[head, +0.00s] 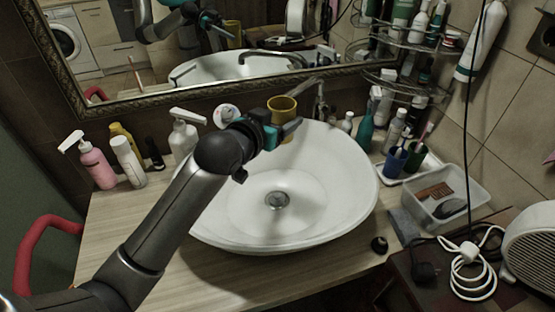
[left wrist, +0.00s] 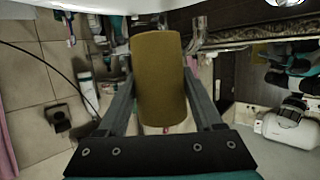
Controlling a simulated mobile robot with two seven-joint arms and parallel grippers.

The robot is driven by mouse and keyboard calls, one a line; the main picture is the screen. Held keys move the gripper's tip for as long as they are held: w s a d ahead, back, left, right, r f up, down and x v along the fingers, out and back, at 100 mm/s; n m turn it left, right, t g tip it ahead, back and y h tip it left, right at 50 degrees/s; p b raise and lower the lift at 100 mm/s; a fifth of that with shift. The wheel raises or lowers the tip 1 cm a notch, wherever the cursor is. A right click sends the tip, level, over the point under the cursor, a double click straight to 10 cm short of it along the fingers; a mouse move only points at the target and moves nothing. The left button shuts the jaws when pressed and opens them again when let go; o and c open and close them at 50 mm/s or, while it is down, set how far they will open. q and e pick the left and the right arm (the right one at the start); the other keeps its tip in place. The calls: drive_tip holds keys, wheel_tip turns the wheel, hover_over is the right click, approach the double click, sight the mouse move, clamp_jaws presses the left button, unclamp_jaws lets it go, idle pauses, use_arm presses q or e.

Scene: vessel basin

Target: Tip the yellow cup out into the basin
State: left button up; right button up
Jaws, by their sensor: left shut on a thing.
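The yellow cup (head: 283,104) is held in my left gripper (head: 287,128), above the back part of the white basin (head: 335,200). In the head view the cup looks about upright, with its dark opening facing up. In the left wrist view the cup (left wrist: 160,80) sits between the two fingers of my left gripper (left wrist: 160,95). The cup's contents cannot be made out. The basin is an oval bowl with a drain (head: 278,201) at its bottom, and it looks empty. My right gripper is not in view.
Bottles, among them a pink pump bottle (head: 95,163) and a white pump bottle (head: 184,133), stand left of the basin. A faucet (head: 318,100) is behind it. Blue and green cups (head: 396,158) and a clear box (head: 446,205) are on the right. A mirror (head: 215,82) hangs behind.

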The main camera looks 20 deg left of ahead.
use_arm(q)
drive_tip(key=s+a+f+p, duration=0.1)
drive_tip(key=a+f+p, duration=0.2)
drive_tip(key=a, duration=0.3)
drive_tip(key=s+a+f+p, duration=0.1)
drive_tip(key=a+f+p, duration=0.3)
drive_tip(key=a+p, duration=0.2)
drive_tip(key=shift+a, duration=0.7)
drive_tip(key=shift+d+m, duration=0.1)
drive_tip(key=shift+m, duration=0.2)
drive_tip(key=d+f+m+y+b, duration=0.4)
drive_tip(key=d+m+y+b, duration=0.1)
drive_tip(key=m+b, duration=0.2)
drive_tip(key=shift+f+m+b, duration=0.25)
drive_tip(key=shift+m+b, duration=0.1)
drive_tip(key=shift+m, duration=0.05)
